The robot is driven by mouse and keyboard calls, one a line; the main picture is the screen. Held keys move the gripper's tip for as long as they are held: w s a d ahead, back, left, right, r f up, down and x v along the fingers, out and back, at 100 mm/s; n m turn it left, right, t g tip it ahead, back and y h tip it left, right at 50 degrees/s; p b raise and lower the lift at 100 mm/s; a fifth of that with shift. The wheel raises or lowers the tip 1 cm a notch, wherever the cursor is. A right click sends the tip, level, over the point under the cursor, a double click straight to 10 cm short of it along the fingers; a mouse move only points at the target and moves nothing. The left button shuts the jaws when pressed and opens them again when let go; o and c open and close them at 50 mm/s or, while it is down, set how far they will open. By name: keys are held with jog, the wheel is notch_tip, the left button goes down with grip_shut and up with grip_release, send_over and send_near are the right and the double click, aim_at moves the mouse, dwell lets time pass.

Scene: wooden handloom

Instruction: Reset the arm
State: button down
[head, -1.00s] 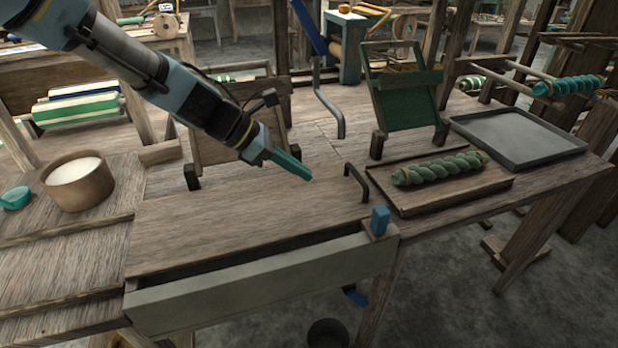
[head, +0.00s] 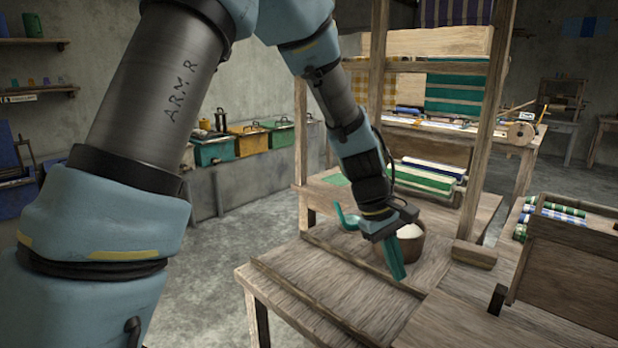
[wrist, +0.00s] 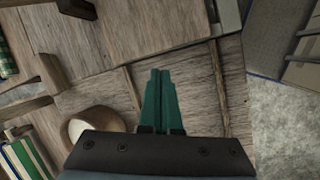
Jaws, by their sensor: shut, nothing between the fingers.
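My gripper (head: 396,262) shows in the head view with its teal fingers pointing down over the wooden table, in front of a round brown bowl with white contents. In the wrist view the two teal fingers (wrist: 158,85) lie side by side, shut with nothing between them. Below them is bare wooden tabletop (wrist: 190,82). I cannot tell the exact height of the fingertips above the wood. My arm comes from the upper left of the head view and bends down to the gripper.
The bowl (head: 412,246) stands just behind the gripper. A teal curved item (head: 345,218) is beside it on the left. Rolled striped cloths (head: 425,178) lie behind. A wooden post (head: 487,120) rises to the right. Bare grey floor (head: 205,262) lies left of the table.

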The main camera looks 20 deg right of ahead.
jog(key=w+a+r+t+y, duration=0.1)
jog(key=w+a, duration=0.4)
jog(key=a, duration=0.4)
jog(key=w+a+r+t, duration=0.15)
jog(key=w+a, duration=0.25)
jog(key=a, duration=0.5)
jog(key=s+a+m+t+y, duration=0.1)
jog(key=a+m+y, duration=0.1)
jog(key=a, duration=1.9)
jog(key=shift+a+r+t, duration=0.2)
jog(key=shift+r+t, duration=0.05)
jog(key=shift+t, duration=0.1)
jog(key=shift+s, duration=0.1)
